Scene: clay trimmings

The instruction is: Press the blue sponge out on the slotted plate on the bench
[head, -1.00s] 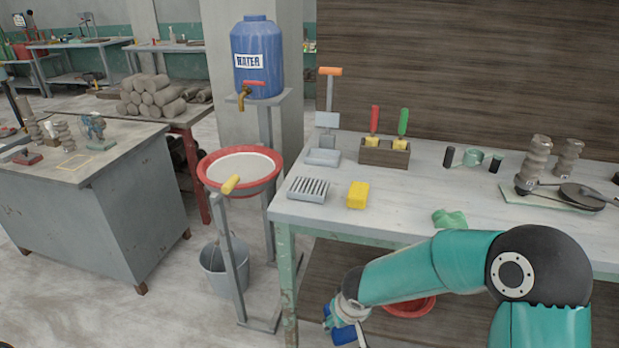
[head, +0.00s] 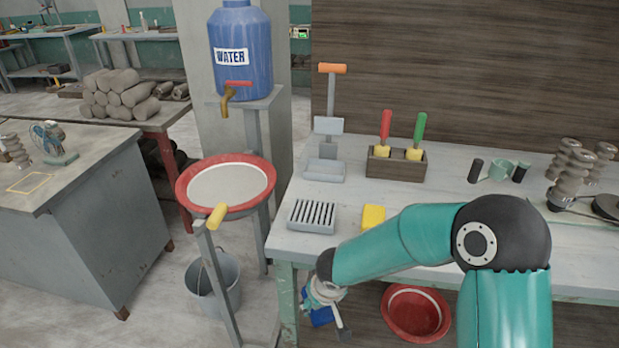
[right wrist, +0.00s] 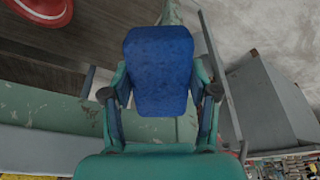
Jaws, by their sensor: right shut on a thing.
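The blue sponge (right wrist: 158,70) is held between the fingers of my right gripper (right wrist: 158,95) in the right wrist view. In the head view the sponge (head: 320,317) shows partly, low in front of the bench's left end, below the top. My right gripper (head: 325,296) is shut on it there. The slotted plate (head: 312,215) lies on the bench (head: 340,245) near its front left corner, with dark parallel slots and nothing on it. The gripper is below and in front of the plate, apart from it. My left gripper is not in view.
A yellow sponge (head: 373,217) lies right of the plate, partly behind my arm. A red-rimmed basin (head: 227,208) on a stand is to the left, under the water tank (head: 240,45). A grey press-like stand (head: 327,165) and a wooden holder (head: 397,165) stand behind. A red bowl (head: 416,312) sits below the bench.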

